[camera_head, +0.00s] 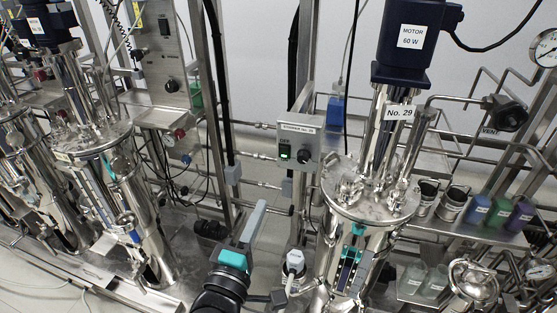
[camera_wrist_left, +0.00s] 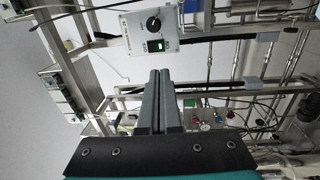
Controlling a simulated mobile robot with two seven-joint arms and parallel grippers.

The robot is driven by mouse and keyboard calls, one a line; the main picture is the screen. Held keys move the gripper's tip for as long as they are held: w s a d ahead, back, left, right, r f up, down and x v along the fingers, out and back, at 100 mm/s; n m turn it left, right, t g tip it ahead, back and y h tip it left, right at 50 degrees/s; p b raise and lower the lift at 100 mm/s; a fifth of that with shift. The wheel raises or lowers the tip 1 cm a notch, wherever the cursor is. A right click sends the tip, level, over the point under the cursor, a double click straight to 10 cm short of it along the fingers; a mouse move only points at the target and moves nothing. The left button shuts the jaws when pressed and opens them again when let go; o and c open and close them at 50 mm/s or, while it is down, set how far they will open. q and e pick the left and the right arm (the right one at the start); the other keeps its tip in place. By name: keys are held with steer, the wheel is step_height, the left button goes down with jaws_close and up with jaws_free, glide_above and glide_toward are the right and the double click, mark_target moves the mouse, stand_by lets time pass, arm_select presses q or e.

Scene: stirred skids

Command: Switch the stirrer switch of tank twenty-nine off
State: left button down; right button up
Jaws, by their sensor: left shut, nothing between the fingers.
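Tank No. 29 (camera_head: 365,205) is a steel vessel with a dark blue motor (camera_head: 422,40) above it and a "No. 29" label (camera_head: 399,112). A grey stirrer box (camera_head: 313,160) is mounted to the left of the tank. Its switch (camera_head: 285,152) glows green under the word "OFF", beside a black knob (camera_head: 303,156). The wrist view shows the same switch (camera_wrist_left: 157,46), lit green, and the knob (camera_wrist_left: 153,24). My left gripper (camera_head: 260,206) is shut and empty, below and left of the box, apart from it. Its closed fingertips (camera_wrist_left: 159,72) point toward the switch.
Another control panel (camera_head: 168,60) and steel tanks (camera_head: 118,185) stand to the left. Steel posts and pipes (camera_head: 265,130) run behind the gripper. A white-capped fitting (camera_head: 295,262) stands to its right. Coloured bottles (camera_head: 500,210) sit on a shelf at the right.

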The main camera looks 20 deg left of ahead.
mark_target(282, 147)
arm_select(q)
steer(key=shift+a+r, duration=0.1)
steer(key=shift+r, duration=0.6)
steer(key=w, duration=0.4)
steer(key=w+r, duration=0.1)
steer(key=w, duration=0.8)
steer(key=shift+w+d+r+b, duration=0.25)
steer(key=shift+w+r+b, duration=0.05)
steer(key=shift+w+b, duration=0.1)
steer(key=r+p, duration=0.1)
steer(key=p, duration=0.3)
steer(key=g+p, duration=0.1)
steer(key=p, duration=0.3)
steer(key=shift+w+r+g, duration=0.3)
steer(key=shift+r, duration=0.05)
steer(key=shift+f, duration=0.25)
